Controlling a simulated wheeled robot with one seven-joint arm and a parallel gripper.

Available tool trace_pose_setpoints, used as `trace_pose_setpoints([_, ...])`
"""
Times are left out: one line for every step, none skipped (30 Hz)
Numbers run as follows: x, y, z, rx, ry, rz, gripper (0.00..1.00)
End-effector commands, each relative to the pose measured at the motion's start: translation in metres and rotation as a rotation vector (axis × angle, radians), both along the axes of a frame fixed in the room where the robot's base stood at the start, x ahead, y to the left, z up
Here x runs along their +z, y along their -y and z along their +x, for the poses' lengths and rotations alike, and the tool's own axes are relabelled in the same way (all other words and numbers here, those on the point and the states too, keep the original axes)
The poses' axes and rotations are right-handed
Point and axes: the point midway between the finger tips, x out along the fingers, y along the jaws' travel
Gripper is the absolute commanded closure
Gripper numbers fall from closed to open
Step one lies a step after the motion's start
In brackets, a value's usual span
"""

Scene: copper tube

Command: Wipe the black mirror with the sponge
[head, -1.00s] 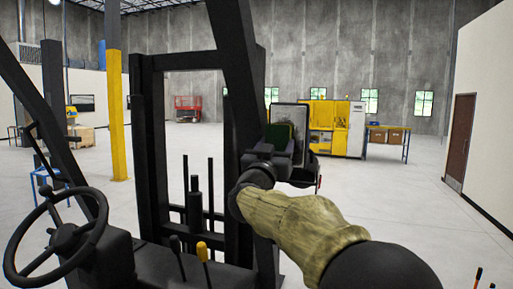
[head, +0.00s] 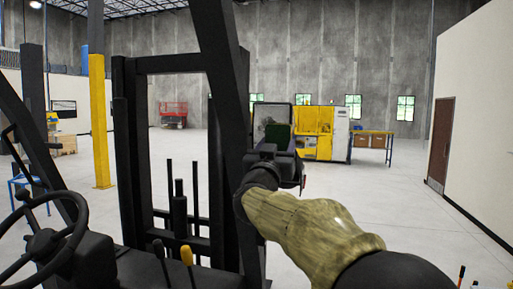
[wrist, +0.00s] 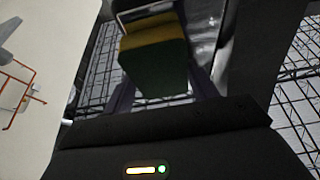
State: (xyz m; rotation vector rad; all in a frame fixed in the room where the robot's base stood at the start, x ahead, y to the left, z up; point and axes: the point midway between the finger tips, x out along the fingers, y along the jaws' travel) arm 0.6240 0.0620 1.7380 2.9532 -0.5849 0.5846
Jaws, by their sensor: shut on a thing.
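The black mirror (head: 264,113) is a small framed, upright glass beside the forklift's front pillar in the head view. The sponge (head: 278,133) is green and covers the lower part of the glass in that view. My gripper (head: 275,150) is shut on the sponge at the mirror's lower edge. In the wrist view the sponge (wrist: 153,62) is green with a yellow layer, between the dark fingers. A grey, glassy surface behind it looks like the mirror (wrist: 203,25). Whether the sponge touches the glass I cannot tell.
The forklift's black pillar (head: 228,90) stands close left of my arm. Its steering wheel (head: 40,240) and levers (head: 187,256) are at lower left. A yellow machine (head: 318,130) and a blue-legged table (head: 372,137) stand far behind.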

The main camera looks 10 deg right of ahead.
Motion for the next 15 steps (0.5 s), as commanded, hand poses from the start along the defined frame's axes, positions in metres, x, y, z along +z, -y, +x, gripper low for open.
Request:
trace_pose_setpoints([-0.0011, 0.0047, -0.0014, -0.002, 0.001, -0.001, 0.61])
trace_pose_setpoints([-0.0010, 0.0068, -0.0021, -0.002, 0.001, -0.001, 0.61])
trace_pose_setpoints([-0.0009, 0.0094, -0.0030, -0.003, 0.001, -0.001, 0.61])
trace_pose_setpoints([-0.0007, 0.0111, -0.0036, -0.003, 0.001, -0.001, 0.61])
trace_pose_setpoints([-0.0005, 0.0123, -0.0040, -0.003, 0.001, -0.001, 0.61])
trace_pose_setpoints([-0.0002, 0.0134, -0.0043, -0.003, 0.001, -0.001, 0.61])
trace_pose_setpoints([-0.0001, 0.0138, -0.0043, -0.002, 0.000, -0.002, 0.61])
trace_pose_setpoints([0.0000, 0.0140, -0.0043, -0.002, 0.000, -0.002, 0.61])
trace_pose_setpoints([0.0002, 0.0139, -0.0042, -0.002, 0.000, -0.002, 0.61])
trace_pose_setpoints([0.0003, 0.0140, -0.0041, -0.002, 0.000, -0.002, 0.61])
trace_pose_setpoints([0.0003, 0.0140, -0.0041, -0.002, 0.000, -0.002, 0.61])
trace_pose_setpoints([0.0003, 0.0139, -0.0041, -0.002, -0.001, -0.001, 0.61])
trace_pose_setpoints([0.0003, 0.0139, -0.0041, -0.002, 0.000, -0.002, 0.61])
trace_pose_setpoints([0.0003, 0.0139, -0.0040, -0.002, -0.001, -0.001, 0.61])
trace_pose_setpoints([0.0010, 0.0139, -0.0041, -0.002, -0.001, -0.001, 0.61])
